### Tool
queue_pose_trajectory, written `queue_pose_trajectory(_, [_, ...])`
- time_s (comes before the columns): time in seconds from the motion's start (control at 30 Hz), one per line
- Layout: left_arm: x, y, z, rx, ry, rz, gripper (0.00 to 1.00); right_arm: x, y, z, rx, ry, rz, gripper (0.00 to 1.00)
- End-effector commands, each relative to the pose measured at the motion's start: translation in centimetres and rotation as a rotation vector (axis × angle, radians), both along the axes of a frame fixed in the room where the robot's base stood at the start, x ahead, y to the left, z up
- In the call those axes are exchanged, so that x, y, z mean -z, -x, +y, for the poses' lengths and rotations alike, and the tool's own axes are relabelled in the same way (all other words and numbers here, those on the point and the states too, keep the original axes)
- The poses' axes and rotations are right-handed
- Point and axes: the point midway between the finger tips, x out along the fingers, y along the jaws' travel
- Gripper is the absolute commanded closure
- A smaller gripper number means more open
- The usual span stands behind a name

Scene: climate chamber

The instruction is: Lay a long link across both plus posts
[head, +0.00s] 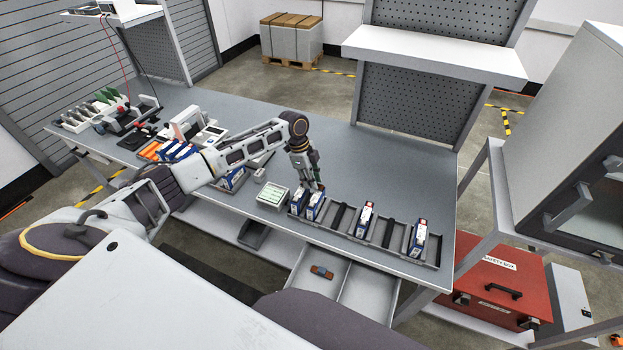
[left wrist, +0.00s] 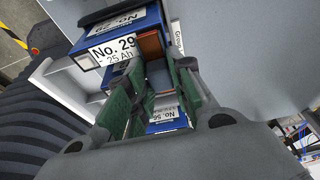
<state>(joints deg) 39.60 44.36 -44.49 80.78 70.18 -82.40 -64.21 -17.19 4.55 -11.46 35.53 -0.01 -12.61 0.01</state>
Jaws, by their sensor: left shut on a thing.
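My left gripper (head: 315,186) is low over the left end of the cell rack, at two neighbouring blue-and-white cells, the left cell (head: 298,201) and the right cell (head: 315,206). In the left wrist view, its green-padded fingers (left wrist: 161,72) are shut on a copper-brown piece (left wrist: 150,46), seemingly the long link, mostly hidden between them. A cell labelled No. 29 (left wrist: 113,48) is beside the fingertips, and a cell labelled No. 56 (left wrist: 166,122) shows between the fingers. The plus posts and any contact with the link cannot be made out. My right gripper is not in view.
The dark rack (head: 388,237) also holds a third cell (head: 365,219) and a fourth cell (head: 418,239), with empty slots between. A small display (head: 272,194) stands left of it. An open drawer (head: 345,287) below holds a small blue-and-brown object (head: 321,271).

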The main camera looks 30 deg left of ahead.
Motion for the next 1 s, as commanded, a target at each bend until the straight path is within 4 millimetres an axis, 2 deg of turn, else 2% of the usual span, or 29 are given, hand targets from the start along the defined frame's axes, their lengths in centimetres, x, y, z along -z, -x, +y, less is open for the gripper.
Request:
queue_pose_trajectory(0.3, [0.01,-0.01,0.01,0.0,0.0,0.0,1.0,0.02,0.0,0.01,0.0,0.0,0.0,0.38])
queue_pose_trajectory(0.33, [0.01,-0.01,0.02,0.0,0.0,0.0,0.75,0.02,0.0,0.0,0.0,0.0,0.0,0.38])
queue_pose_trajectory(0.5, [0.01,-0.01,0.02,0.0,0.0,0.0,0.53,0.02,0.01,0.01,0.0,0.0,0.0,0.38])
queue_pose_trajectory(0.73, [0.01,-0.01,0.03,0.0,0.0,0.0,0.52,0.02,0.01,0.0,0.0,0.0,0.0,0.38])
queue_pose_trajectory(0.83, [0.02,-0.01,0.04,0.0,0.0,0.0,0.41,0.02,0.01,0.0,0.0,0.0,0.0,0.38])
queue_pose_trajectory(1.0, [0.02,-0.01,0.04,0.0,0.0,0.0,0.41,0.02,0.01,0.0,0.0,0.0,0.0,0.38])
